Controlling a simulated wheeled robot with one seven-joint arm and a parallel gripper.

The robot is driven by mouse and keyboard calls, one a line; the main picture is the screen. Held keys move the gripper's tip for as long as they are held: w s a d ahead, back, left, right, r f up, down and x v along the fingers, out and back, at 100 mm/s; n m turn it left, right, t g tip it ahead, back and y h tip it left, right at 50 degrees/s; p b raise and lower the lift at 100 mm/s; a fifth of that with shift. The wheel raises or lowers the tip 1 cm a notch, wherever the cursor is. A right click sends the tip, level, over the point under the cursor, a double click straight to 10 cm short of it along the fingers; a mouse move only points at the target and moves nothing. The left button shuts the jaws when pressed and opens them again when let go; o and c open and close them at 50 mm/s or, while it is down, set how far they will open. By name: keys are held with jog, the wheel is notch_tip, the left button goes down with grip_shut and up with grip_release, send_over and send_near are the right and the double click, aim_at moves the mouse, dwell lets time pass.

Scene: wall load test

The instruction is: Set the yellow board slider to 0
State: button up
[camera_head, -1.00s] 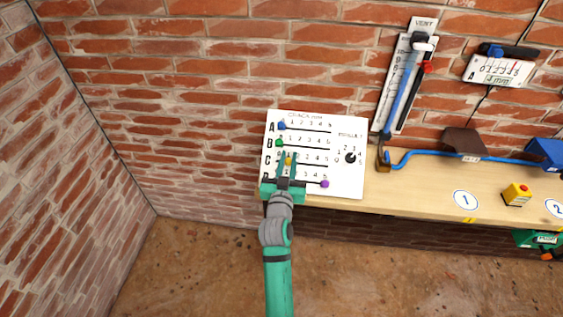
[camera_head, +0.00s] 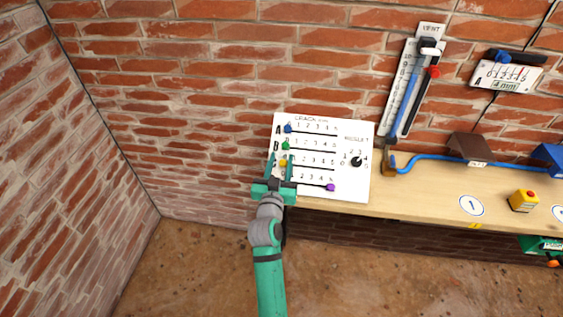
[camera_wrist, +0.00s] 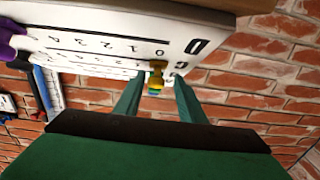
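The white board (camera_head: 312,198) leans at the back left of the bench, with slider rows A to D. The yellow slider (camera_head: 283,162) is at the left end of row C, by the low end of its scale. My gripper (camera_head: 280,162) is open in front of it, one finger on each side. In the wrist view, the yellow slider (camera_wrist: 156,80) shows between the spread fingers (camera_wrist: 157,92) with gaps on both sides. The exact mark under the slider is partly hidden.
The blue slider (camera_head: 288,128) and green slider (camera_head: 285,145) sit at the left of the rows above. The purple slider (camera_head: 330,187) is at the right of row D. A black dial (camera_head: 356,161) is on the board's right. Brick wall stands behind.

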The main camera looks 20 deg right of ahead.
jog(key=v, duration=1)
jog(key=shift+s+a, duration=0.3)
jog(key=s+a+f+n+y, duration=0.3)
jog(key=s+a+f, duration=0.3)
jog(key=s+a, duration=0.15)
jog(key=s+a+f+n+y, duration=0.2)
jog(key=s+a+f+y, duration=0.2)
jog(key=s+a+f, duration=0.3)
jog(key=s+a+r+n+y, duration=0.1)
jog(key=s+a+r, duration=0.1)
jog(key=s, duration=0.9)
jog(key=s+a+r+y, duration=0.2)
jog(key=s+a, duration=0.2)
jog(key=s, duration=0.7)
jog(key=shift+a+r+n, duration=0.15)
jog(key=shift+a+n, duration=0.15)
jog(key=shift+n, duration=0.1)
